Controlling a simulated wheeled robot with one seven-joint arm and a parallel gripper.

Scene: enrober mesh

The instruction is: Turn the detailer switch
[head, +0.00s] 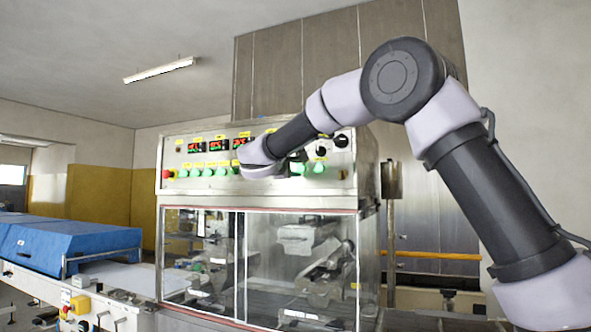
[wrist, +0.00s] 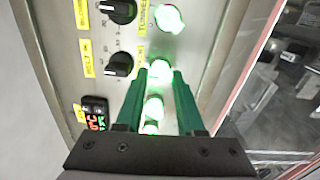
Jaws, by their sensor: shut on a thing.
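The control panel (head: 170,150) of the machine carries a row of lit green switches below red-and-green displays. My gripper (head: 258,160) is at the panel face, and the arm link and gripper hide part of the row behind them. In the wrist view the two green fingers of my gripper (wrist: 160,75) reach the panel and close on a glowing green switch (wrist: 159,68) between their tips. Its label is partly hidden and I cannot read it, so I cannot tell whether it is the detailer switch. Another lit switch (wrist: 153,108) shows between the fingers, nearer the gripper body.
In the wrist view, a lit switch labelled TUNNEL (wrist: 170,18) and two black knobs (wrist: 118,65) sit close by. A red emergency button (head: 167,174) is at the panel's left end. The glazed cabinet (head: 290,260) is below; a blue-covered conveyor (head: 70,240) stands left.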

